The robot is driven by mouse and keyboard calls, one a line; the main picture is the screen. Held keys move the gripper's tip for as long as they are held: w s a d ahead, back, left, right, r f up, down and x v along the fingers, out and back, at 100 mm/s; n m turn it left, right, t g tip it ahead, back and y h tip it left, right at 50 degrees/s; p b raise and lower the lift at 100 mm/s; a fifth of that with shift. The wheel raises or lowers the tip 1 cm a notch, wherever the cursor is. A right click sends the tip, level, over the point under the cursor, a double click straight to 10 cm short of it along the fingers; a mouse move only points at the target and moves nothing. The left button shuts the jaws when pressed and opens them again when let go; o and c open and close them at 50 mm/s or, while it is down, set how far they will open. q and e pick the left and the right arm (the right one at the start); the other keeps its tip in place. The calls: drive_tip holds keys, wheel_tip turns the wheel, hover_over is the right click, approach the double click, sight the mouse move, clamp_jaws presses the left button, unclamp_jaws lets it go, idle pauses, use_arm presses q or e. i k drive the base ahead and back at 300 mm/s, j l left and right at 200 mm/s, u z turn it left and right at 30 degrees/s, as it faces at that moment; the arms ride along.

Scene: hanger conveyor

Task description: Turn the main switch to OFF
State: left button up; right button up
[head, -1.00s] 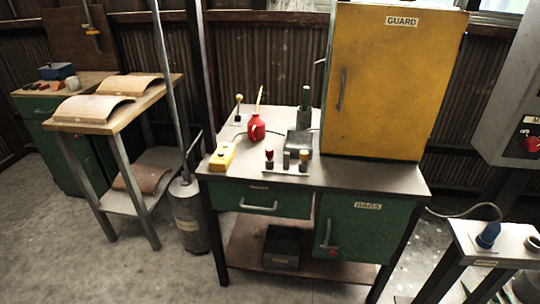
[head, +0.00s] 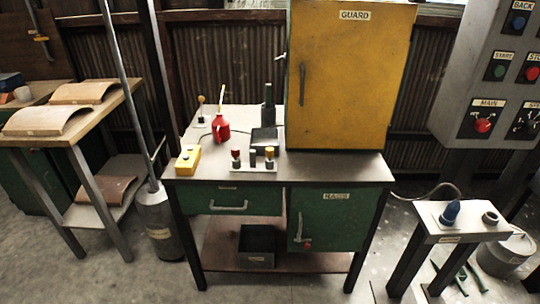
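The main switch (head: 482,125) is a red knob on a dark plate labelled MAIN, low on the left of the grey control panel (head: 450,85) at the right of the head view. The marks around the knob are too small to read, so its position cannot be told. Neither of my grippers shows in the head view.
Near the switch are a green START button (head: 499,72), a red STOP button (head: 532,73) and a blue BACK button (head: 518,22). A yellow guard cabinet (head: 350,85) stands on the workbench (head: 340,170). A small stand (head: 440,232) with a blue plug is below the panel.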

sight(482, 125)
drive_tip(key=z, duration=1.25)
